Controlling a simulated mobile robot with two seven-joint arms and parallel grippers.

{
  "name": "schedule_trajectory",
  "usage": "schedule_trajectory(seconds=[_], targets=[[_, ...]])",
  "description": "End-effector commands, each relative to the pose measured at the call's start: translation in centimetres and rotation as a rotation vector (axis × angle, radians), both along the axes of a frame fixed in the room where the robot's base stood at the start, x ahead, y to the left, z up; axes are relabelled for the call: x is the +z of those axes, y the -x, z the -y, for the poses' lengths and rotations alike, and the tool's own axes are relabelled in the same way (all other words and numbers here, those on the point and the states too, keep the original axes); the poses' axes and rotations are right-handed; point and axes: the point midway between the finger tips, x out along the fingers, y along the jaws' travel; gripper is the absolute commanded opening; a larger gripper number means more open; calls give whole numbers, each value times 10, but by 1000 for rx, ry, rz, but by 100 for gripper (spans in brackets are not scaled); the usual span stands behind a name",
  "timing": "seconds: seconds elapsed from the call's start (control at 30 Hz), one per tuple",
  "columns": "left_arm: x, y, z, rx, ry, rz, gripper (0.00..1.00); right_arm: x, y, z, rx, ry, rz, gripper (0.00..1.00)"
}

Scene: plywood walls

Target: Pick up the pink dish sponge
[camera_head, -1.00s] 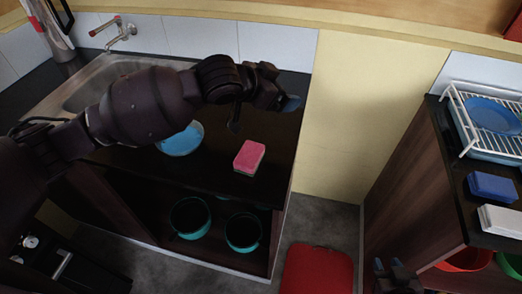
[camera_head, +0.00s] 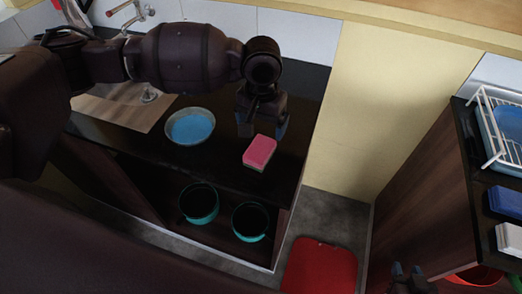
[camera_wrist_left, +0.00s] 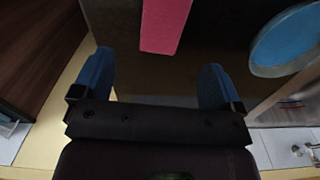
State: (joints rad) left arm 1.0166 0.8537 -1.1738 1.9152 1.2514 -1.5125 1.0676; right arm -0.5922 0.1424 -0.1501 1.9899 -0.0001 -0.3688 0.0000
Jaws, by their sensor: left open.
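The pink dish sponge (camera_head: 260,151) lies on the dark counter near its front right corner. My left gripper (camera_head: 262,128) is open and empty, pointing down just behind the sponge in the head view. In the left wrist view the sponge (camera_wrist_left: 165,22) shows at the top edge, beyond the blue fingertips (camera_wrist_left: 157,85) and partly out of frame. It is not between the fingers. My right gripper (camera_head: 409,272) shows only in part at the bottom edge, low beside the right cabinet; its fingers look apart.
A bowl with a blue inside (camera_head: 190,127) stands left of the sponge, near the sink (camera_head: 118,106). Teal pots (camera_head: 250,222) sit on the shelf below. A red bin lid (camera_head: 320,268) is on the floor. A dish rack (camera_head: 497,130) and a blue sponge (camera_head: 505,201) are on the right counter.

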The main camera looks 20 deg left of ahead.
Motion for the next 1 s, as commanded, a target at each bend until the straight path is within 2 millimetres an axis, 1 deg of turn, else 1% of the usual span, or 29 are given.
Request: schedule_trajectory(seconds=[0.3,0.53,0.7,0.8,0.9,1.0], targets=[[-43,0,0,-2,2,0,92,-5,2,0,0,0,-5,36],[-61,1,-1,-2,1,1,92,-10,9,1,-4,0,-18,36],[-84,3,-5,-2,1,1,92,-11,10,1,-5,1,-21,36],[-96,3,-4,-3,3,1,92,-13,10,1,-5,0,-21,36],[-102,3,-4,-4,2,2,92,-12,9,1,-4,0,-18,36],[-104,3,-4,-4,2,3,92,-11,6,1,-3,0,-14,36]])
